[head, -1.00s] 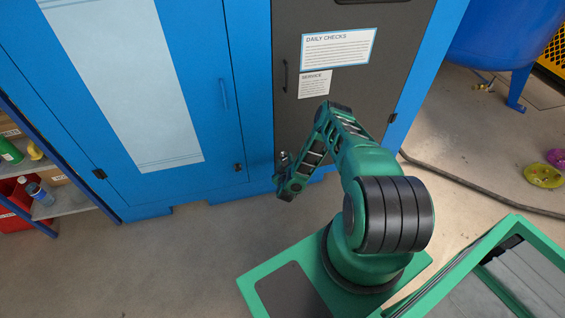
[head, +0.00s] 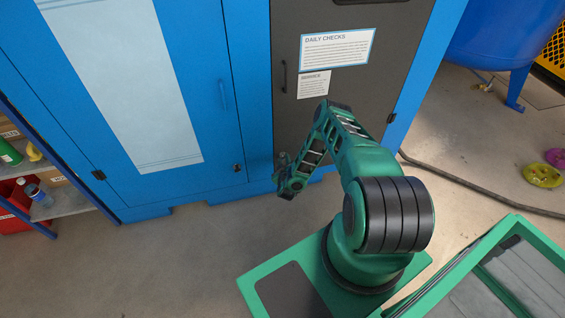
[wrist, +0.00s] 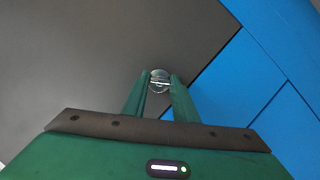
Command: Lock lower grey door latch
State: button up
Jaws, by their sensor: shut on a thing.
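The grey door (head: 345,95) is the dark panel between blue cabinet parts in the head view, and it also fills the upper left of the wrist view (wrist: 90,50). My gripper (head: 281,165) is low at the door's left edge in the head view. In the wrist view my gripper (wrist: 159,88) is shut on a small round metallic latch (wrist: 160,76) on the grey door, close to the blue frame (wrist: 245,75). In the head view my gripper and arm hide the latch. The latch's turn angle is hard to tell.
A blue door (head: 120,90) stands left of the grey door, with its own small latch (head: 238,167). A shelf (head: 60,203) with bottles is at far left. A hose (head: 480,195) lies on the floor at right, below a blue tank (head: 492,35). The floor ahead is clear.

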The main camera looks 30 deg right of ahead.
jog(key=shift+a+m+y, duration=0.1)
jog(key=shift+m+y, duration=0.9)
jog(key=shift+m, duration=0.2)
jog(key=shift+m+y, duration=0.7)
jog(key=shift+m, duration=0.4)
jog(key=o, duration=1.1)
jog(key=shift+f, duration=0.1)
jog(key=shift+d, duration=0.2)
jog(key=shift+s, duration=0.15)
jog(key=v, duration=1)
jog(key=shift+s+a, duration=0.15)
jog(key=shift+s, duration=0.1)
